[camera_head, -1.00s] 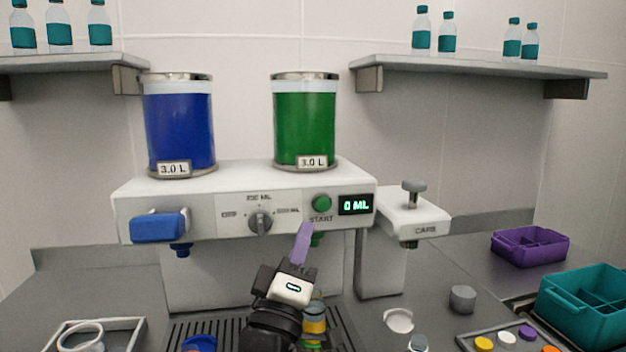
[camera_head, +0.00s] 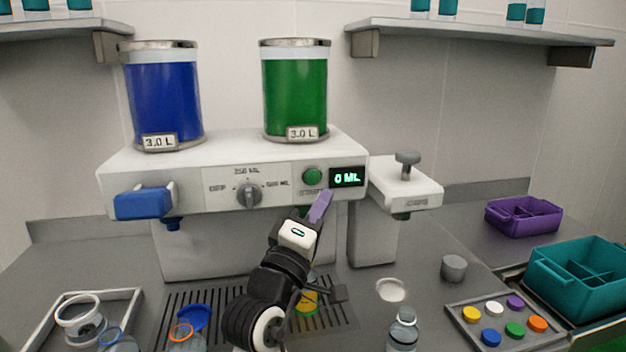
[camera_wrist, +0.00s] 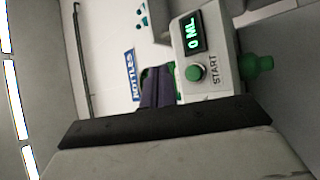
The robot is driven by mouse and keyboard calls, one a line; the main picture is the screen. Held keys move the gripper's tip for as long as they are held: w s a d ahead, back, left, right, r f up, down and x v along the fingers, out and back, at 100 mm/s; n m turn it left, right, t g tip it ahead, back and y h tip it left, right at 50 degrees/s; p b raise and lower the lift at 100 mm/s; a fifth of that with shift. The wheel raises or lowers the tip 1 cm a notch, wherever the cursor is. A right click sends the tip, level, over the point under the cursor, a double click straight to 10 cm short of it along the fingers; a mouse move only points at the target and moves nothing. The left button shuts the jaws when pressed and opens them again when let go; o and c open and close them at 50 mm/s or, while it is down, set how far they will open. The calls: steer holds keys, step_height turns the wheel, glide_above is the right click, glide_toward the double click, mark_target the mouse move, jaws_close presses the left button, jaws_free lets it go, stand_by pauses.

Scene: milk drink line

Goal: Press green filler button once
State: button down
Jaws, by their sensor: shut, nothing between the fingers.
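The green filler button (camera_head: 313,176) is a round knob on the white filler's front panel, above the START label and left of the display (camera_head: 347,178), which reads 0 ML. In the wrist view the green button (camera_wrist: 195,72) sits below the 0 ML display in the machine's turned picture. My gripper (camera_head: 321,203) is shut and empty, its purple fingers pointing up, just below and right of the button in the head view. In the wrist view the purple fingers (camera_wrist: 157,88) lie left of the button. They appear apart from it, though the exact depth is hard to tell.
A green tank (camera_head: 296,95) stands above. The caps press (camera_head: 407,183) is at the right. A bottle (camera_head: 403,328) and a cap tray (camera_head: 462,341) are at the front right.

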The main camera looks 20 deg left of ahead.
glide_toward(323, 166)
steer(key=shift+w+d+r+b, duration=0.2)
steer(key=shift+w+d+r, duration=0.2)
steer(key=shift+w, duration=0.2)
steer(key=shift+w+d+r+b, duration=0.15)
steer(key=shift+w+d+r, duration=0.15)
steer(key=shift+w+r, duration=0.25)
stand_by(1.2)
steer(key=shift+w+a, duration=0.2)
steer(key=shift+w, duration=0.2)
steer(key=shift+w+a, duration=0.25)
steer(key=shift+w, duration=0.1)
stand_by(0.6)
steer(key=shift+s+d, duration=0.1)
steer(key=shift+s, duration=0.05)
steer(key=shift+s+d, duration=0.35)
steer(key=shift+s, duration=0.25)
steer(key=shift+f, duration=0.1)
steer(key=shift+s+d+p, duration=0.3)
steer(key=shift+s+d, duration=0.4)
steer(key=shift+s, duration=0.3)
steer(key=shift+s+d+p, duration=0.25)
steer(key=shift+s+d, duration=0.45)
steer(key=shift+s, duration=0.35)
